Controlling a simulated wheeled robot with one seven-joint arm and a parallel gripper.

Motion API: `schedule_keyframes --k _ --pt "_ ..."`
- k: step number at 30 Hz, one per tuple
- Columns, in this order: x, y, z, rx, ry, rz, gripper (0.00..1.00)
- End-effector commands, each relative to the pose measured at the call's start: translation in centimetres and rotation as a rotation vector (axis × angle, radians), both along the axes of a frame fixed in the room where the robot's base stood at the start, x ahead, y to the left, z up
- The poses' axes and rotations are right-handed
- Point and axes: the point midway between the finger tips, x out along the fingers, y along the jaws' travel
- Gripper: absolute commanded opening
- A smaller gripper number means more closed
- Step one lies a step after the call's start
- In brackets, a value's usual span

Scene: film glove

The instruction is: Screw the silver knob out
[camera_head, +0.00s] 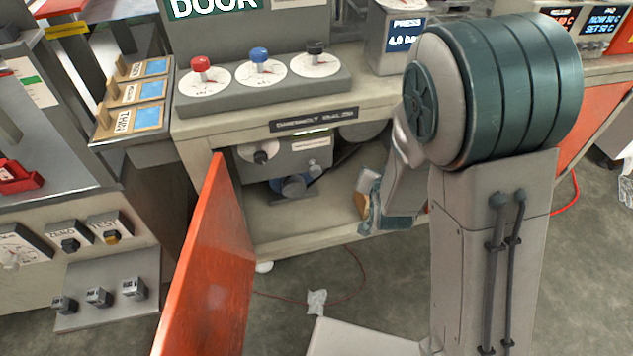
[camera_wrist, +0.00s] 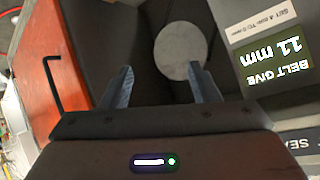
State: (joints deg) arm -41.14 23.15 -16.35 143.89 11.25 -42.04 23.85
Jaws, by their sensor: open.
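A pale silver-grey round face (camera_wrist: 181,50) shows in the wrist view, ahead of my gripper (camera_wrist: 160,72) and slightly right of centre between its fingers. It looks like the silver knob, but I cannot tell for sure. My gripper is open and empty, with the fingers apart and not visibly touching the round face. In the head view my gripper (camera_head: 374,212) is at the open cabinet under the bench, partly hidden by my arm. A grey round part (camera_head: 362,130) shows under the bench top; I cannot tell whether it is the same thing.
An orange door (camera_head: 207,265) stands open left of the cabinet; a black hooked rod (camera_wrist: 55,82) lies against the orange surface. A sign (camera_wrist: 283,72) reads "BELT GIVE 11 mm". A blue motor-like part (camera_head: 292,186) sits inside. Red, blue and black knobs top the bench (camera_head: 385,98).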

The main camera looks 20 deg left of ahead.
Motion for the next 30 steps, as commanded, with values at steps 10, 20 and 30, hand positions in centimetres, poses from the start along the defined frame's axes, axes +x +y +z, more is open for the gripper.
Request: schedule_keyframes --k 10,20,30 --pt "-1.8 7.2 -10.3 0.052 -0.394 0.194 0.55" --pt "-4.6 10.6 -11.9 0.111 -0.577 0.349 0.55" --pt "-0.4 13.3 -11.8 0.116 -0.586 0.355 0.55"
